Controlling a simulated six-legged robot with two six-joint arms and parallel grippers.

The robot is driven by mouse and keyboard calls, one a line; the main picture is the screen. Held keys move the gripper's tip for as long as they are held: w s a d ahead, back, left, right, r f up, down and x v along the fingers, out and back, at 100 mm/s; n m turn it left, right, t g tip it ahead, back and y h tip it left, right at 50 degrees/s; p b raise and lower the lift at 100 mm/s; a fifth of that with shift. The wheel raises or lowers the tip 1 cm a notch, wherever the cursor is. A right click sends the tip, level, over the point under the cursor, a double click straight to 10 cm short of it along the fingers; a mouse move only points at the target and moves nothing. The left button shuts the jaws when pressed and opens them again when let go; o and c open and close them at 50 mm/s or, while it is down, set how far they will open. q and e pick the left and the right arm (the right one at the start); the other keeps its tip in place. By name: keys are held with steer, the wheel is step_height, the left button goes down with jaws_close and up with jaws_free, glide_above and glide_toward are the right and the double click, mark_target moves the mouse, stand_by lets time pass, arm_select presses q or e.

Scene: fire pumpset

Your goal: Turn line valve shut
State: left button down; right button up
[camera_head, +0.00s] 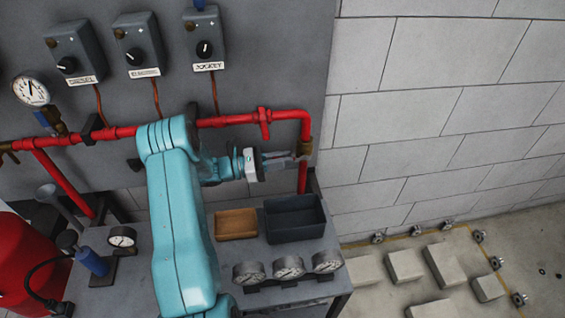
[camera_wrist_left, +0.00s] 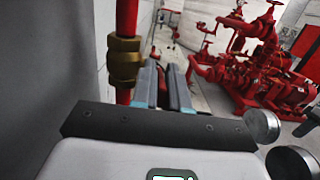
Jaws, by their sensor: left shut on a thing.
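The line valve shows as a brass fitting (camera_head: 303,147) on the red pipe's vertical drop at the right end of the panel. In the left wrist view the brass fitting (camera_wrist_left: 124,62) stands just left of the fingers. My left gripper (camera_head: 303,156) reaches in from the left, with its fingers at the brass fitting; they also show in the left wrist view (camera_wrist_left: 163,70). My right gripper is not in view.
A red pipe (camera_head: 225,120) runs along the panel. Control boxes (camera_head: 138,44) hang above. Red pumps (camera_wrist_left: 260,65) stand beyond in the wrist view.

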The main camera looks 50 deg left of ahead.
arm_select(q)
steer(key=shift+f+t+h+b, duration=0.55)
steer(key=shift+f+b, duration=0.4)
steer(key=shift+b, duration=0.3)
steer(key=shift+t+b, duration=0.35)
steer(key=shift+b, duration=0.1)
steer(key=shift+r, duration=0.15)
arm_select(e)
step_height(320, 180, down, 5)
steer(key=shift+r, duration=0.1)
arm_select(q)
steer(key=shift+s, duration=0.1)
steer(key=c, duration=1.2)
jaws_free()
